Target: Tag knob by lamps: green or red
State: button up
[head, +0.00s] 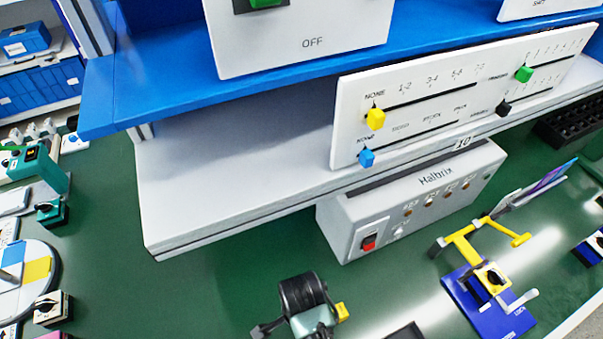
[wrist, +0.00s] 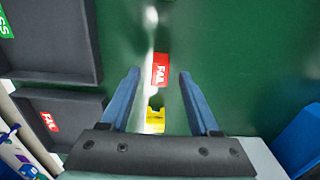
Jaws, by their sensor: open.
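In the wrist view my gripper (wrist: 158,73) is open, its two blue fingers apart. A red FAIL tag (wrist: 161,69) lies between the fingertips in the picture, over the green surface. A yellow notched piece (wrist: 155,115) shows below it between the fingers; whether either touches a finger I cannot tell. A black knob on a yellow plate (head: 493,277) sits on a blue base (head: 500,310) at lower right.
A dark tray (wrist: 55,77) and another with a FAIL tag (wrist: 49,121) lie left in the wrist view. In the head view a slider panel (head: 350,110) stands above the box. The white shelf (head: 200,215) overhangs the green table (head: 190,290).

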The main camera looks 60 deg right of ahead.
jog(key=shift+f, duration=1.25)
grip_shut()
